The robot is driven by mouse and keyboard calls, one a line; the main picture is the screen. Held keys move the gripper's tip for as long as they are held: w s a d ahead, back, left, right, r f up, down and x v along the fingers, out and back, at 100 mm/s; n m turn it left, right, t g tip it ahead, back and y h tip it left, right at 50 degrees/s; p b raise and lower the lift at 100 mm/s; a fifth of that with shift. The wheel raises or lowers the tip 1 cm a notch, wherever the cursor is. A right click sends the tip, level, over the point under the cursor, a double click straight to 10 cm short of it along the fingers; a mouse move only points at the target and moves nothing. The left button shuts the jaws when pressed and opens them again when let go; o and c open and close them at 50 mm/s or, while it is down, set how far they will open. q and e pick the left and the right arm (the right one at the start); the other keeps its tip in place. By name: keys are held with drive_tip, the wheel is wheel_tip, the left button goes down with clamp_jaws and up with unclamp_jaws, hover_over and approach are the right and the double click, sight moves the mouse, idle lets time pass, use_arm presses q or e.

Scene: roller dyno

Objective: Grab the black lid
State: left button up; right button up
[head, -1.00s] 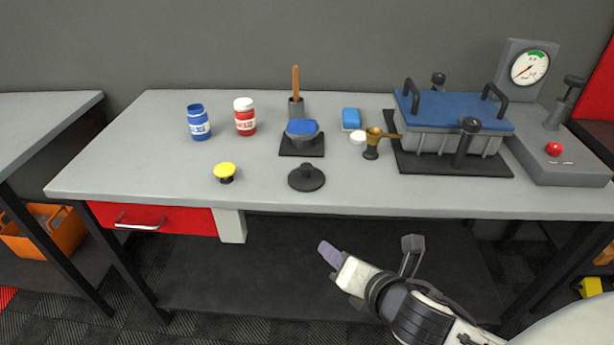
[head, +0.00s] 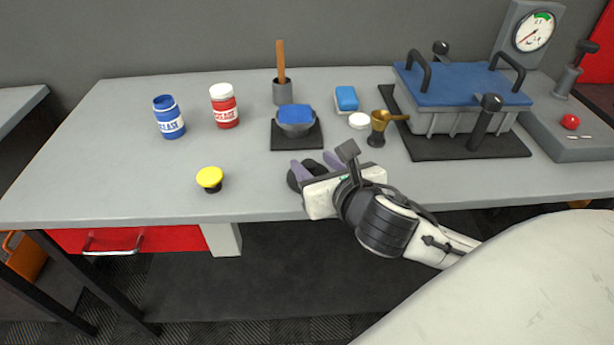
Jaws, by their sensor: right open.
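The black lid (head: 293,181) lies on the grey workbench near its front edge, in the middle of the head view. My right gripper (head: 316,168) is over the bench at the lid, with its jaws open. Its purple-grey fingertips reach over or beside the lid, and its body hides most of the lid's right part. I cannot tell whether the fingers touch the lid. My left gripper is not in view.
A yellow-topped knob (head: 210,178) stands left of the lid. Blue (head: 169,118) and red (head: 224,106) jars stand at left.

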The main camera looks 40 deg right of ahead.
sight(306, 161)
drive_tip(key=x, duration=0.5)
drive_tip(key=shift+w+a+f+b, duration=0.2)
drive_tip(key=shift+w+a+b, duration=0.1)
drive_tip(key=shift+w, duration=0.1)
drive_tip(key=shift+c, duration=0.4)
clamp_jaws()
